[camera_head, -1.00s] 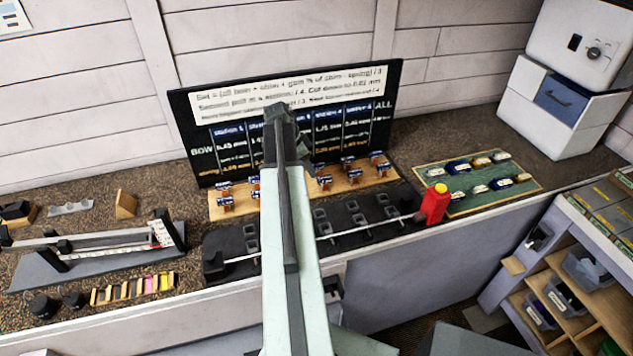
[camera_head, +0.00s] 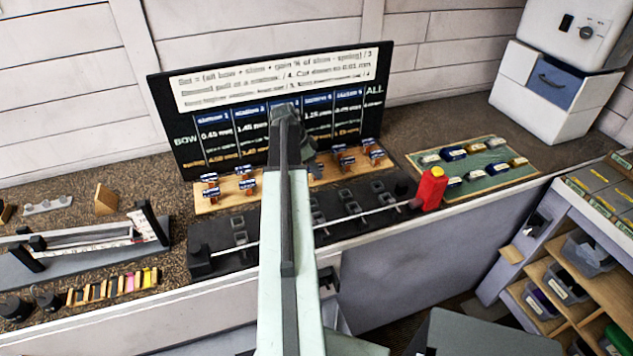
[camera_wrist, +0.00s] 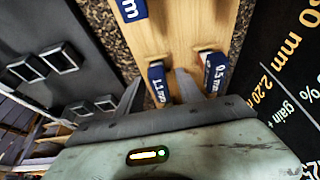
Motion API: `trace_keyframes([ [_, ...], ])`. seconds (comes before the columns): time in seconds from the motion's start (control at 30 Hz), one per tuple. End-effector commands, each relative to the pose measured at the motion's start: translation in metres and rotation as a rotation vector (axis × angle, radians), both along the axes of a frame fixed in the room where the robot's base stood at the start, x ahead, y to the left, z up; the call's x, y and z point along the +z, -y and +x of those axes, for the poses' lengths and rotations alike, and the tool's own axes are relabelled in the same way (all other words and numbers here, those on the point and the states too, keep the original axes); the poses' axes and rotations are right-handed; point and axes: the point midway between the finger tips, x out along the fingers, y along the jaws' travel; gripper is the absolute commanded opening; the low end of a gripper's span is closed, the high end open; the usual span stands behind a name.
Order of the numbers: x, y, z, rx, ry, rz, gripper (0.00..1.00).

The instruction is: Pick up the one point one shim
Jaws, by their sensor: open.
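The shim tagged 1.1 mm (camera_wrist: 157,85) stands on the wooden board in the wrist view. Its blue tag with white print lies between the two fingers of my open gripper (camera_wrist: 160,78), apart from the right finger. I cannot tell whether the left finger touches it. The neighbouring shim tagged 0.5 mm (camera_wrist: 215,72) is just right of the right finger. In the head view my gripper (camera_head: 310,160) is over the middle of the wooden board (camera_head: 265,192), and my arm hides the shims there.
Several other tagged shims (camera_head: 209,181) stand on the board. A black sign (camera_head: 180,135) rises behind it. In front lies a black fixture (camera_head: 220,250) with a thin rod and a red block (camera_head: 431,190). A green tray (camera_head: 475,168) is at the right.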

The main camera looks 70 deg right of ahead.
Motion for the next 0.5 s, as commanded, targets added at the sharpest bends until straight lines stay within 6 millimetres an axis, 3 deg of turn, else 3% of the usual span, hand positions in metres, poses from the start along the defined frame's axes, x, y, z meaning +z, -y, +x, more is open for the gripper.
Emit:
trace_keyframes([
  [0.13,0.0019,0.0001,-0.0001,0.000,0.000,0.000,0.44],
  [0.17,0.0020,0.0000,0.0000,0.000,0.000,0.000,0.38],
  [0.3,0.0020,0.0000,-0.0002,0.000,0.000,0.000,0.00],
  [0.5,0.0020,0.0001,-0.0005,-0.001,0.000,0.000,0.00],
])
